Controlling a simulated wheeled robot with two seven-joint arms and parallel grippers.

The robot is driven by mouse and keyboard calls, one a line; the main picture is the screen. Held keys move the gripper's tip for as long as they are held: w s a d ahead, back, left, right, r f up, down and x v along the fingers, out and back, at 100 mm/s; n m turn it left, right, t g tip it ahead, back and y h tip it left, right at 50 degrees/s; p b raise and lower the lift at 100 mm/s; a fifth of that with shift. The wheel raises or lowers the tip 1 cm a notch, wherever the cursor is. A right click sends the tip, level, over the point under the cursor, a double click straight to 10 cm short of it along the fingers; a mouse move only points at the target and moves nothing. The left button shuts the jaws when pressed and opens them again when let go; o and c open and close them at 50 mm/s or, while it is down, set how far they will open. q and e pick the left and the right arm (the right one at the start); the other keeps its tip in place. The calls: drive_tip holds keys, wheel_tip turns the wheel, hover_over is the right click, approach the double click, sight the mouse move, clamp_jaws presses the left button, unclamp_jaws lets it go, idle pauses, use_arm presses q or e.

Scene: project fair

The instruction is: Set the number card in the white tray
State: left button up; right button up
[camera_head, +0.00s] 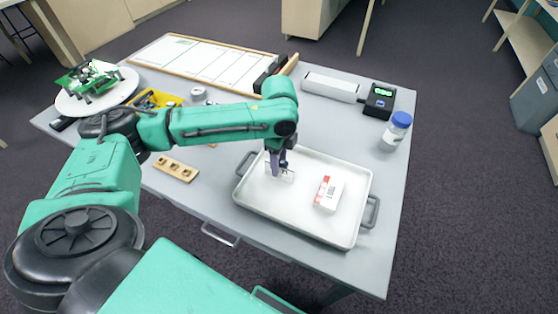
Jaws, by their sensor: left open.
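The white tray (305,221) lies near the front right of the grey table, with a dark handle at each end. My left gripper (279,174) points down over the tray's left part, its fingers open. A small pale piece that looks like the number card (288,178) is at the fingertips, inside the tray's outline. The fingers partly hide it, and I cannot tell whether it touches the tray floor. A white and red box (329,193) lies in the tray's right part. My right gripper is not in view.
A framed white board (205,62) lies at the back.

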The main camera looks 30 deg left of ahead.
use_arm(q)
wheel_tip(320, 180, up, 12)
drive_tip(key=shift+p, duration=0.45)
